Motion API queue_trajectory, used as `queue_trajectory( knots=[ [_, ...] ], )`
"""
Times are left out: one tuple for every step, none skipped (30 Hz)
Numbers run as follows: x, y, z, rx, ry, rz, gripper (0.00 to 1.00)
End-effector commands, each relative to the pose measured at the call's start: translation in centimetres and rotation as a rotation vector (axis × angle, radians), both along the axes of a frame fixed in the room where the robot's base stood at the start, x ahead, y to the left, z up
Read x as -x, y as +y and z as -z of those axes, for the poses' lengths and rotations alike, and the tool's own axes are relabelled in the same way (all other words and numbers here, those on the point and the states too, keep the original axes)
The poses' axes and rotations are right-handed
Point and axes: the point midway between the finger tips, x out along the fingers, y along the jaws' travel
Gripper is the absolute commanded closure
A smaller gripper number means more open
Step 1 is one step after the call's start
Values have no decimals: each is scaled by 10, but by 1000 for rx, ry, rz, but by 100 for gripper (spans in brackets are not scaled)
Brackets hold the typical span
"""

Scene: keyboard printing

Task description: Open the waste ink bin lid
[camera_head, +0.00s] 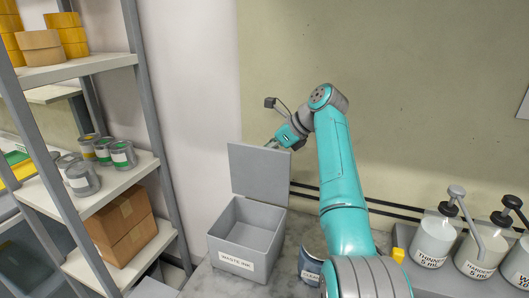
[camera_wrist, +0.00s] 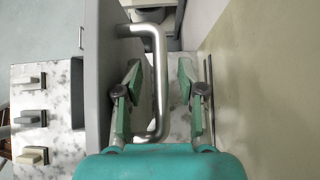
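The grey waste ink bin (camera_head: 236,262) stands on the counter with its label facing the camera in the head view. Its lid (camera_head: 259,174) is raised about upright at the back edge, and the inside of the bin is open to view. My gripper (camera_head: 272,144) is at the top edge of the lid, partly hidden by it. In the wrist view the lid (camera_wrist: 100,60) is a grey panel on the left, with a metal bar handle (camera_wrist: 158,80). My gripper (camera_wrist: 158,75) is open, with one finger on each side of the bar and gaps visible.
A shelf rack (camera_head: 150,110) with cans (camera_head: 122,154) and boxes (camera_head: 122,228) stands left of the bin. A partly hidden labelled container (camera_head: 311,268) is right of the bin. Pump bottles (camera_head: 436,238) stand farther right. A wall (camera_head: 430,90) is close behind my arm.

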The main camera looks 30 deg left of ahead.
Motion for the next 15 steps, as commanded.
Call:
queue_trajectory(
  knots=[
    [-1,-2,-2,0,-1,1,61],
    [-1,-4,-4,-1,-1,1,61],
    [-2,-6,-7,-1,-2,2,61],
    [-3,-9,-9,-1,-1,3,61],
    [-4,-12,-12,-1,-2,4,61],
    [-5,-17,-17,-1,-1,3,61],
    [-6,-20,-21,-2,-3,3,61],
    [-7,-24,-25,-3,-2,3,61],
    [-8,-30,-31,-3,-2,1,61],
    [-10,-34,-36,-3,-2,1,61],
    [-11,-38,-40,-3,-3,2,61],
    [-12,-44,-46,-2,-3,2,61],
    [-13,-48,-50,-2,-3,2,61],
    [-14,-52,-54,-2,-3,2,61],
    [-15,-57,-59,-2,-3,3,61]
  ],
)
